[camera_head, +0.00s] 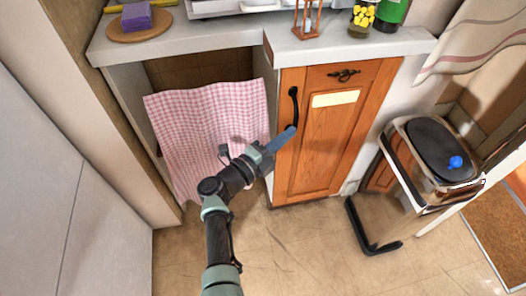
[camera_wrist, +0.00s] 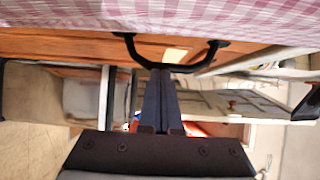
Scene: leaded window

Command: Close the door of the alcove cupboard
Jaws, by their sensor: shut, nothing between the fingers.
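The wooden cupboard door (camera_head: 325,150) stands below the worktop, with a white label and a black bar handle (camera_head: 293,105) at its left edge. It looks about flush with the front; I see no clear gap. My gripper (camera_head: 291,131) is shut and empty, its blue fingers at the lower end of the handle. In the wrist view, the fingertips (camera_wrist: 160,72) point at the middle of the curved black handle (camera_wrist: 168,68), in front of the orange wood. I cannot tell whether they touch it.
A pink checked curtain (camera_head: 205,130) hangs over the opening left of the door. A bin (camera_head: 440,150) with a dark lid stands at the right. Tiled floor (camera_head: 300,245) is clear in front.

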